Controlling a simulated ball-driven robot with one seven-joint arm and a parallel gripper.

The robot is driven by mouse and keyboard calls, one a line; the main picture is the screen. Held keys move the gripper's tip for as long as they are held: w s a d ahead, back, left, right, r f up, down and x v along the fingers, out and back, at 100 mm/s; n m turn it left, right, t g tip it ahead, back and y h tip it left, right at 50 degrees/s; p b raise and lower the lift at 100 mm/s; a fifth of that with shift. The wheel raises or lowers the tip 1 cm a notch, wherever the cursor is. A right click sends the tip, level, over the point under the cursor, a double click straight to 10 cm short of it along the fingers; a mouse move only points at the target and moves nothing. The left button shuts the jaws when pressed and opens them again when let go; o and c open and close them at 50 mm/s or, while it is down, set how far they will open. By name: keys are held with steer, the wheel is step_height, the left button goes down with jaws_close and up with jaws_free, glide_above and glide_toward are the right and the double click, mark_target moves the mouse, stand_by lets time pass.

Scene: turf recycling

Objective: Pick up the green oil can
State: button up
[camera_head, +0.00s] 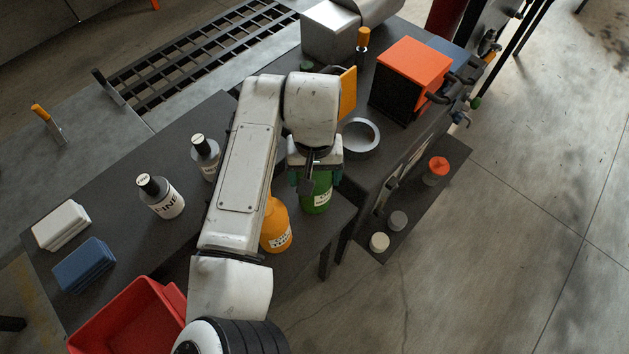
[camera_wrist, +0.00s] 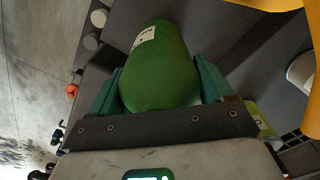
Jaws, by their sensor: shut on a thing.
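The green oil can (camera_head: 317,194) is at the right end of the dark workbench in the head view, partly covered by my arm and gripper. In the wrist view the can (camera_wrist: 161,65) fills the middle, with a white label near its far end. My gripper (camera_head: 314,177) is shut on the can. In the wrist view its teal fingers press on both sides of the can. I cannot tell whether the can touches the bench.
An orange bottle (camera_head: 277,227) stands close left of the can, partly behind my arm. A metal ring (camera_head: 360,139) and an orange box (camera_head: 412,72) are right.

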steer(key=shift+r, duration=0.1)
steer(key=shift+c, duration=0.2)
step_height(320, 180, up, 10)
steer(key=shift+f+b, duration=0.1)
steer(key=shift+b, duration=0.75)
